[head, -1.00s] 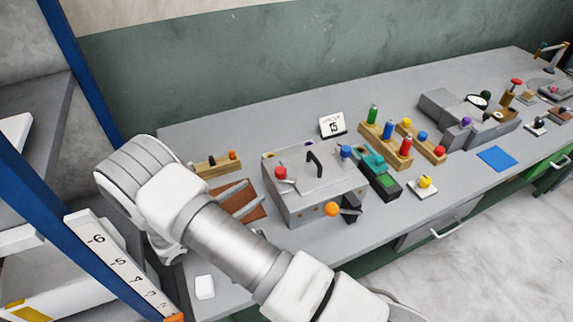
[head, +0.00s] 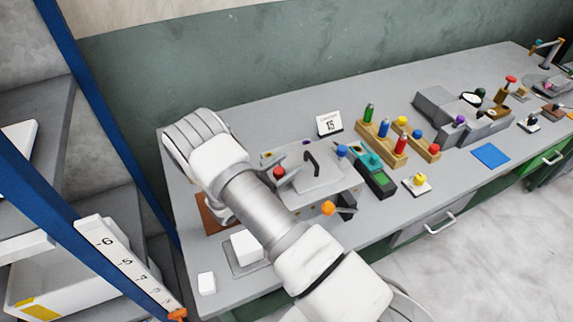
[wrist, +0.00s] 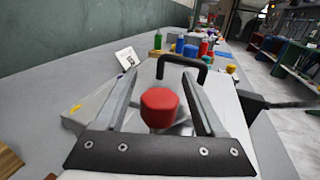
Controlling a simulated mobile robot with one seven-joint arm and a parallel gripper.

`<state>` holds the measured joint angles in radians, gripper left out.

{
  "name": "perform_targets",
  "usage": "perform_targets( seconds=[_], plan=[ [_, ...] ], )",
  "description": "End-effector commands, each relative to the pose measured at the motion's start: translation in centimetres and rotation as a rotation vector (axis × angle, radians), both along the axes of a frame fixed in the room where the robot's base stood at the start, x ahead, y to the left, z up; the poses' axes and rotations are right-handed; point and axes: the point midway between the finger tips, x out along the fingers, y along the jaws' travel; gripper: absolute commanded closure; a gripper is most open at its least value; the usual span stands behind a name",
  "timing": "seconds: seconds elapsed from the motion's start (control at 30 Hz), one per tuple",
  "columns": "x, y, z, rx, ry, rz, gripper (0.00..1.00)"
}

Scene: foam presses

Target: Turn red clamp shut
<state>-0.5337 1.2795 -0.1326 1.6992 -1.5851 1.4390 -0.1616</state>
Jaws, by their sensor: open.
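The red clamp knob (head: 279,172) is on top of the grey press box (head: 325,190), near its left end. In the wrist view the red knob (wrist: 159,107) shows large between my two fingers. My gripper (wrist: 160,74) is open, with one finger on each side of the knob and a visible gap on both sides. I cannot tell whether the fingers are level with it or above it. In the head view my arm covers the left part of the box, and my gripper (head: 291,173) reaches over it from the left.
A black handle (head: 313,160) stands on the box, with a blue knob (head: 342,151) to its right and an orange knob (head: 328,208) on the front. A calendar card (head: 328,124) stands behind. Wooden blocks with coloured pegs (head: 382,138) are to the right.

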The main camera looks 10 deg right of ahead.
Motion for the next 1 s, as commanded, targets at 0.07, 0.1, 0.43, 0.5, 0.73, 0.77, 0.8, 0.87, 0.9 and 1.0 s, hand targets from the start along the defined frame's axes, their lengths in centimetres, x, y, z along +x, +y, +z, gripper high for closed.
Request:
perform_targets(
  seconds=[0.07, 0.1, 0.43, 0.5, 0.73, 0.77, 0.8, 0.87, 0.9, 1.0],
  plan=[
    [0.01, 0.01, -0.01, 0.000, 0.000, 0.000, 0.28],
    [0.00, 0.01, -0.01, 0.000, 0.000, 0.000, 0.28],
    [-0.01, 0.04, 0.01, 0.000, 0.000, 0.000, 0.80],
    [-0.01, 0.04, 0.01, -0.001, -0.001, 0.000, 0.93],
    [-0.01, 0.06, 0.02, -0.001, -0.001, 0.004, 1.00],
    [-0.01, 0.08, 0.02, -0.001, -0.001, 0.007, 1.00],
    [0.00, 0.09, 0.03, -0.001, -0.001, 0.013, 1.00],
    [0.03, 0.12, 0.04, -0.002, 0.000, 0.027, 1.00],
    [0.06, 0.14, 0.05, -0.004, 0.000, 0.040, 1.00],
    [0.14, 0.21, 0.02, -0.003, 0.001, 0.085, 1.00]
  ],
)
